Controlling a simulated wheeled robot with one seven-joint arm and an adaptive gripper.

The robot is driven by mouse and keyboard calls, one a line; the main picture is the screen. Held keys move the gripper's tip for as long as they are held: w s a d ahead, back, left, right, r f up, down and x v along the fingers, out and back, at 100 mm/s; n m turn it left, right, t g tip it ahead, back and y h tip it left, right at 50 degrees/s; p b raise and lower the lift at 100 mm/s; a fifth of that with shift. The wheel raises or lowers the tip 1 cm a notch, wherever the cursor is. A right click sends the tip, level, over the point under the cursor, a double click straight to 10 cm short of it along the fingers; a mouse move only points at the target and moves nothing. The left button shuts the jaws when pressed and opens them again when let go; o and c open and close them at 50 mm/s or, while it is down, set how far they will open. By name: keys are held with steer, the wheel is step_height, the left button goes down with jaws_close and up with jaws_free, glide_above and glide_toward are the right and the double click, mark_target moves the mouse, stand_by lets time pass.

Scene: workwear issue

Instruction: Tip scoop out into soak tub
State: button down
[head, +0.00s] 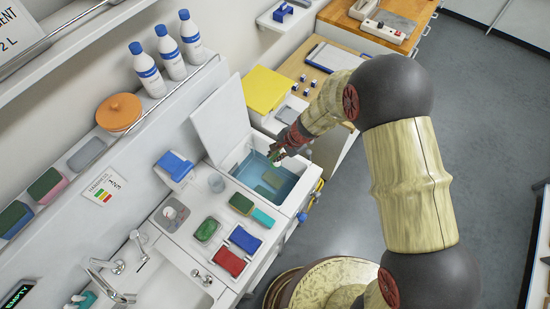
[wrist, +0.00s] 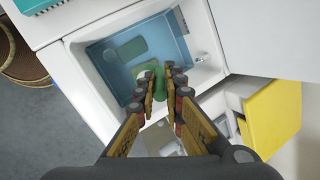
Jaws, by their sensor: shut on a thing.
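The soak tub (head: 313,177) is a white basin of blue liquid with its lid (head: 220,118) standing open. It also shows in the wrist view (wrist: 102,95). My gripper (head: 276,154) is over the tub's far right part, pointing down at it. In the wrist view my gripper (wrist: 161,80) is shut on a green thing (wrist: 157,88), which looks like the scoop's handle. The scoop's bowl and its contents cannot be made out clearly. Flat greenish shapes (wrist: 132,48) show in the blue liquid.
Left of the tub are a clear cup (head: 217,183), a green sponge (head: 241,203), a green-topped dish (head: 207,229) and a red block (head: 229,262) on the counter. A yellow folder (head: 266,90) lies beyond the tub. Several bottles (head: 146,70) stand on the back ledge.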

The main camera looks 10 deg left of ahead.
steer(key=shift+s+d+f+y+b, duration=0.15)
steer(key=shift+d+y+b, duration=0.25)
steer(key=shift+b, duration=1.45)
steer(key=shift+w+d+f+y+b, duration=0.1)
steer(key=shift+d+y+b, duration=0.3)
steer(key=shift+b, duration=1.45)
steer(key=y+b, duration=0.1)
steer(key=b, duration=0.2)
steer(key=d+b, duration=0.1)
steer(key=b, duration=0.2)
steer(key=shift+s+f+y+b, duration=0.2)
steer(key=shift+f+y+b, duration=0.15)
steer(key=shift+y+b, duration=0.05)
steer(key=d+f+y+b, duration=0.1)
steer(key=y+b, duration=0.1)
steer(key=b, duration=0.5)
steer(key=d+f+t+y+b, duration=0.1)
steer(key=y+b, duration=0.2)
steer(key=b, duration=0.3)
steer(key=d+f+t+y+b, duration=0.1)
steer(key=d+f+y+b, duration=0.1)
steer(key=b, duration=0.5)
steer(key=shift+s+d+y+b, duration=0.1)
steer(key=shift+s+y+b, duration=0.2)
steer(key=shift+y, duration=0.2)
steer(key=shift+d+r+b, duration=0.1)
steer(key=shift+b, duration=0.3)
